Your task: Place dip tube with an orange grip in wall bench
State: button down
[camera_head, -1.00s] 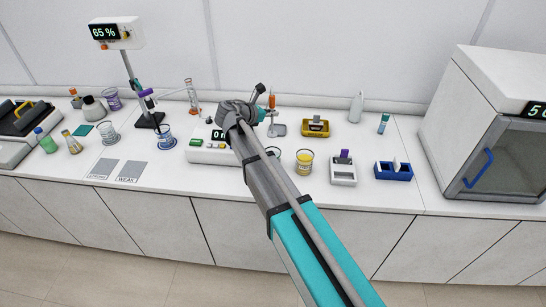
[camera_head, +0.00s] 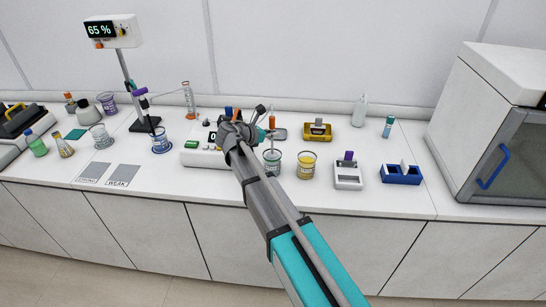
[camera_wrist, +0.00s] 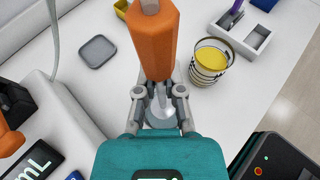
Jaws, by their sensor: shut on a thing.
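The dip tube's orange grip (camera_wrist: 154,40) fills the top middle of the wrist view, and it shows as a small orange piece (camera_head: 272,121) in the head view. My gripper (camera_wrist: 159,92) is shut on the dip tube, with the orange grip standing above the fingers.
A yellow-filled beaker (camera_head: 306,166) stands just right, also seen in the wrist view (camera_wrist: 209,62). A white display device (camera_head: 200,150) is left. A grey tray (camera_wrist: 97,50), yellow holder (camera_head: 317,132), white holder (camera_head: 347,177) and blue holder (camera_head: 401,176) stand nearby. Bare bench lies at the front.

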aim_at(272, 153)
jog(key=shift+f+b, duration=1.6)
jog(key=shift+f, duration=0.4)
jog(key=shift+f+b, duration=1.9)
jog(key=shift+f, duration=0.05)
jog(key=shift+f, duration=0.15)
jog(key=c, duration=0.8)
grip_release()
jog(key=shift+o, duration=0.2)
jog(key=shift+r, duration=0.2)
